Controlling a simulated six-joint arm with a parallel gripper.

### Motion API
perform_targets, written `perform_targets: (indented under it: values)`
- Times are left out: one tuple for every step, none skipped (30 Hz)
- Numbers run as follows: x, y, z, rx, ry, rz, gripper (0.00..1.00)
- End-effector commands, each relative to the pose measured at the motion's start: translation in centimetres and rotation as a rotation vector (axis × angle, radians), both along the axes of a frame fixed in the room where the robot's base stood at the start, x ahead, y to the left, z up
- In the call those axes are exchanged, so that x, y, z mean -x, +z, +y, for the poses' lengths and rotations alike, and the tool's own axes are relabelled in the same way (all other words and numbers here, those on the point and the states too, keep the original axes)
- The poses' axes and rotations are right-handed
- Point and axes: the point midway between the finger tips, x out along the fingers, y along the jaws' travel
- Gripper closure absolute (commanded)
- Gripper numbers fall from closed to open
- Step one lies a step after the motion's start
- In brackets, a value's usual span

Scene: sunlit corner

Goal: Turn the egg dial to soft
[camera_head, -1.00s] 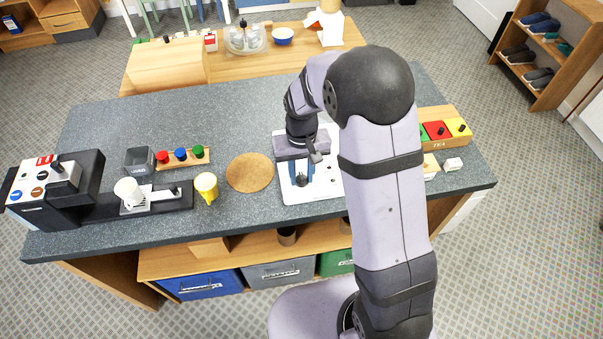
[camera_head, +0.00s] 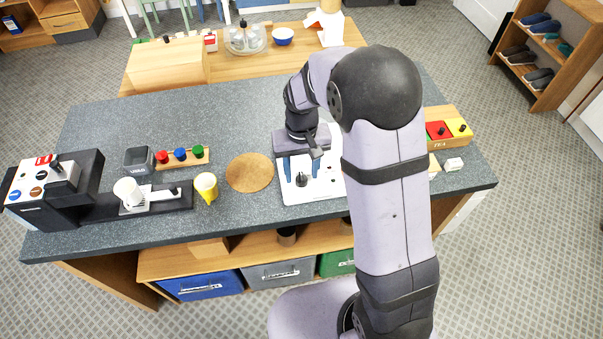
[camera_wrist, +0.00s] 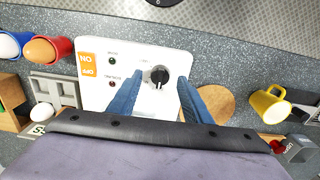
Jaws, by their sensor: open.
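The dial is a black knob (camera_wrist: 158,77) with a white mark, on a white panel (camera_wrist: 118,60); the mark points toward the bottom of the wrist view. The lettering around it is too small to read. In the head view the knob (camera_head: 301,180) shows near the panel's front left. My gripper (camera_head: 301,171) is open, its two blue fingers apart on either side of the knob. In the wrist view my gripper (camera_wrist: 159,88) has the knob between its fingertips, with gaps on both sides. The panel also has an orange ON/OFF switch (camera_wrist: 87,66) and two small lights.
A round cork mat (camera_head: 250,173) and a yellow mug (camera_head: 206,186) stand left of the panel. A brown egg (camera_wrist: 40,50) sits in a red cup beside a blue cup. A tea box (camera_head: 446,130) lies right of my arm.

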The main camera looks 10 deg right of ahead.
Motion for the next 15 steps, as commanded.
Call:
perform_targets:
  values:
    - [-0.1,0.6,0.0,-0.001,0.000,-0.005,0.55]
    - [-0.1,0.9,0.0,-0.001,0.000,-0.005,0.55]
    - [-0.1,1.5,0.0,-0.001,0.000,-0.006,0.55]
    - [-0.1,1.9,0.0,-0.001,0.000,-0.006,0.55]
    - [-0.1,2.4,0.0,-0.001,0.000,-0.006,0.55]
    - [-0.1,3.0,0.0,-0.001,0.000,-0.006,0.55]
    - [-0.1,3.3,0.0,-0.001,0.000,-0.006,0.55]
    - [-0.1,3.7,0.0,-0.001,0.000,-0.006,0.55]
    - [-0.1,4.2,0.0,-0.001,0.001,-0.006,0.55]
    - [-0.1,4.5,0.0,0.000,0.001,-0.004,0.55]
    - [-0.1,4.8,0.0,0.000,0.001,-0.004,0.55]
    - [-0.1,5.2,0.0,0.000,0.001,-0.005,0.55]
    - [-0.1,5.4,0.0,0.000,0.001,-0.004,0.55]
    - [-0.1,5.6,0.0,0.000,0.001,-0.004,0.55]
    - [0.0,5.7,0.0,0.000,0.001,-0.003,0.55]
